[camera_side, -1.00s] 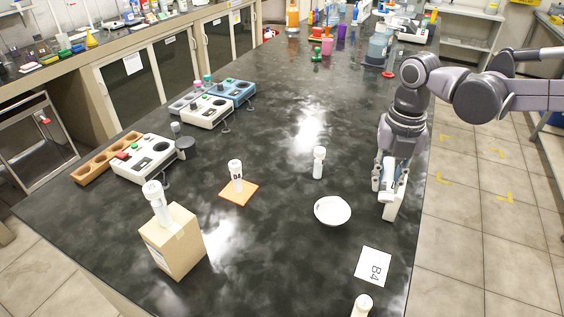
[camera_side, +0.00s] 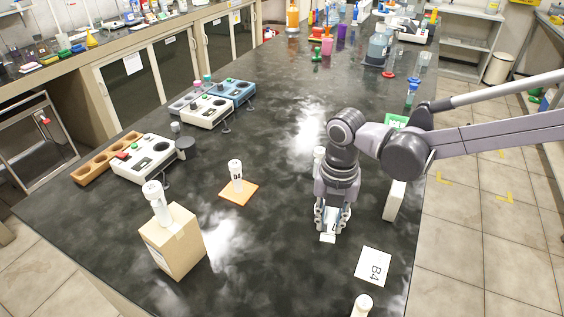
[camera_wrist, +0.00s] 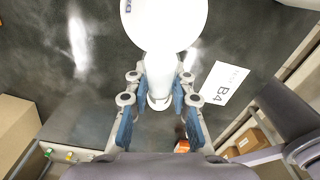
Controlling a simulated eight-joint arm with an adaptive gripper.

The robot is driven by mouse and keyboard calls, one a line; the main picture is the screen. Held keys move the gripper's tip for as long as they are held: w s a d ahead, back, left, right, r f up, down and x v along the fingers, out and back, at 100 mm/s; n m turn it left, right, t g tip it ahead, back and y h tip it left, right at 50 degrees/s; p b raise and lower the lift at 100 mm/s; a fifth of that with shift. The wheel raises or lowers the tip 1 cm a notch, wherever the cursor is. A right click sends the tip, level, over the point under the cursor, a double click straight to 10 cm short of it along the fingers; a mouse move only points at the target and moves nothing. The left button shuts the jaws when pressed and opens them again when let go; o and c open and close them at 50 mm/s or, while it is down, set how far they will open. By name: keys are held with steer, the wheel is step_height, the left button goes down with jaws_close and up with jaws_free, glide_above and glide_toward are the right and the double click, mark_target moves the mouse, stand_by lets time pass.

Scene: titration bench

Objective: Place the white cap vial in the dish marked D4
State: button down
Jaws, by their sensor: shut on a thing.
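My gripper (camera_side: 331,222) is shut on a white vial, low over the bench in the side view. A white end of this vial (camera_side: 328,238) shows below the fingers.
A white card marked B4 (camera_side: 373,265) lies to the right. A white block (camera_side: 394,201) stands near the bench edge. Other white vials stand on a cardboard box (camera_side: 180,243), on an orange mat (camera_side: 239,192), at the front (camera_side: 361,305) and partly behind my arm.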

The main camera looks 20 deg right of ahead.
steer(key=shift+f, duration=1.35)
steer(key=shift+f, duration=0.1)
steer(key=c, duration=1.1)
jaws_free()
steer(key=shift+c, duration=0.2)
